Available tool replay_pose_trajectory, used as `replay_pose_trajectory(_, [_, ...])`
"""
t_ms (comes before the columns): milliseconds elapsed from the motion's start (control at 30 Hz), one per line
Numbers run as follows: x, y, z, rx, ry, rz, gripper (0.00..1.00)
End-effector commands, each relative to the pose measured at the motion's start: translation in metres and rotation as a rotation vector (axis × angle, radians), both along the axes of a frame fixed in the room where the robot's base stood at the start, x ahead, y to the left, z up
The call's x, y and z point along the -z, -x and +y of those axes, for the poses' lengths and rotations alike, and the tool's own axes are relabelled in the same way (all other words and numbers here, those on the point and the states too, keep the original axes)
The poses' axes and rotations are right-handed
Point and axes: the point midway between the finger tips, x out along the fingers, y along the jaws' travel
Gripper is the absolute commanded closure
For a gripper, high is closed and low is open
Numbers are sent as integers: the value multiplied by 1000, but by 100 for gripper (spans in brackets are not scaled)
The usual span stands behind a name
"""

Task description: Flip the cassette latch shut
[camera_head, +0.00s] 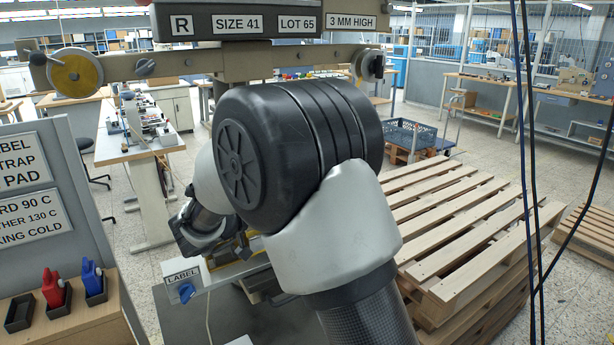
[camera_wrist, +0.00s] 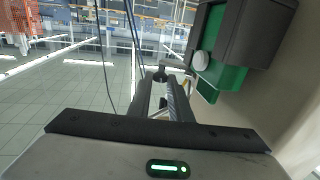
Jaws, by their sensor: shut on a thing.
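My gripper (camera_wrist: 161,78) points away from the camera in the wrist view, its two long fingers close together. They are shut on a small dark piece at their tips; I cannot tell clearly whether it is the cassette latch. Just right of the tips is a green part (camera_wrist: 226,78) with a round white knob (camera_wrist: 200,61), set against a dark grey housing (camera_wrist: 258,32). I cannot tell whether this green part is the cassette. In the head view my arm hides the gripper's tips and most of the machine's working area.
The stamping machine's sign bar (camera_head: 250,24) spans the top of the head view. Stacked pallets (camera_head: 470,235) stand to the right. Red (camera_head: 52,287) and blue (camera_head: 92,277) tools stand in holders at left. Dark cables hang at right.

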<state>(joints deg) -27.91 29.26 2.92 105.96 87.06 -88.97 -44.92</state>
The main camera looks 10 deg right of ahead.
Motion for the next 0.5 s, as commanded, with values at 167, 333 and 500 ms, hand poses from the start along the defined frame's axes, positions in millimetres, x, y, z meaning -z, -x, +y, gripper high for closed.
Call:
replay_pose_trajectory(167, [-2,0,2,49,2,-3,100])
replay_pose_trajectory(333, [-2,0,2,67,2,-5,100])
replay_pose_trajectory(500, [-2,0,2,69,3,-5,100])
